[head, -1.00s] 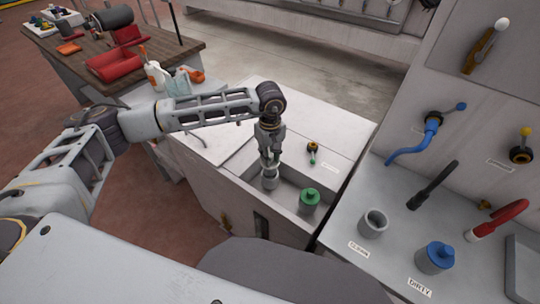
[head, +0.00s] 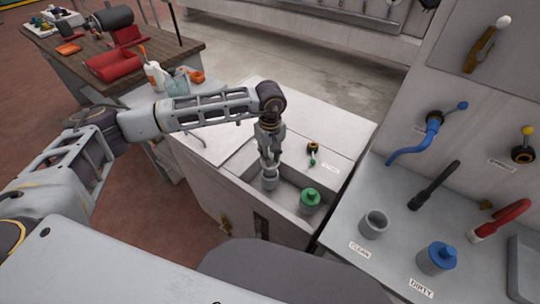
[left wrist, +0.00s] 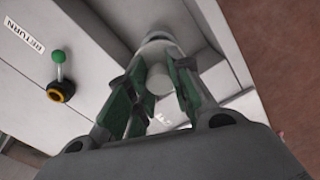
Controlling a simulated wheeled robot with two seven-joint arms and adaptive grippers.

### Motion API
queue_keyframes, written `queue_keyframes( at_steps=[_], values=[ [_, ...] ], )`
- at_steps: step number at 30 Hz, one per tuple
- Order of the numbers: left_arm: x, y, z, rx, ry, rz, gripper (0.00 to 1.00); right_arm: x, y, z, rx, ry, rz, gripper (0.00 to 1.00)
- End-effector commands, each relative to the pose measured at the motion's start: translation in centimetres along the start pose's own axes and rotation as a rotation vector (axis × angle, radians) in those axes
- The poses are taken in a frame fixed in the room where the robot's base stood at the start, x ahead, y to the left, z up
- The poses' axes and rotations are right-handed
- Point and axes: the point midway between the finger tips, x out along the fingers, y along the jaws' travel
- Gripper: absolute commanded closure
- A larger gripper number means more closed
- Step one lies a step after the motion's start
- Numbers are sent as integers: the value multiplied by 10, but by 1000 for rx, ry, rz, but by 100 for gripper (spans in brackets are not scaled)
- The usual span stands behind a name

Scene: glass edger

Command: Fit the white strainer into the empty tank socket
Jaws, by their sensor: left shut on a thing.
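My left gripper (head: 269,160) points down into the open tank (head: 287,190) in the head view. In the left wrist view its green-padded fingers (left wrist: 157,86) are closed on the pale knob of the white strainer (left wrist: 158,52). In the head view a grey cup-shaped socket (head: 270,181) stands directly under the fingertips. The strainer is mostly hidden there by the fingers, and I cannot tell how deep it sits in the socket. A green-topped strainer (head: 310,197) stands in the tank to the right. My right gripper is not in view.
On the right counter stand an empty grey cup (head: 373,224) by the CLEAN label and a blue-topped one (head: 436,257) by the DIRTY label. A small green-tipped valve (head: 313,152) is on the tank top by the RETURN label. The tank walls are close around the gripper.

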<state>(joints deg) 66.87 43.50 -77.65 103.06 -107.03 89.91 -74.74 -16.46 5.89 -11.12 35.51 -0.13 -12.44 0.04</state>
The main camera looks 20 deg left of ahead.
Motion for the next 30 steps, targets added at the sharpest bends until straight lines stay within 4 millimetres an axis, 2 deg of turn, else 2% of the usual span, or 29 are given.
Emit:
queue_keyframes(
  at_steps=[13, 30],
  values=[
    [0, 0, 0, 0, 0, 0, 100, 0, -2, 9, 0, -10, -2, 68],
    [0, 0, 0, 0, 1, 0, 100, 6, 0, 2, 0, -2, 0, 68]
  ],
)
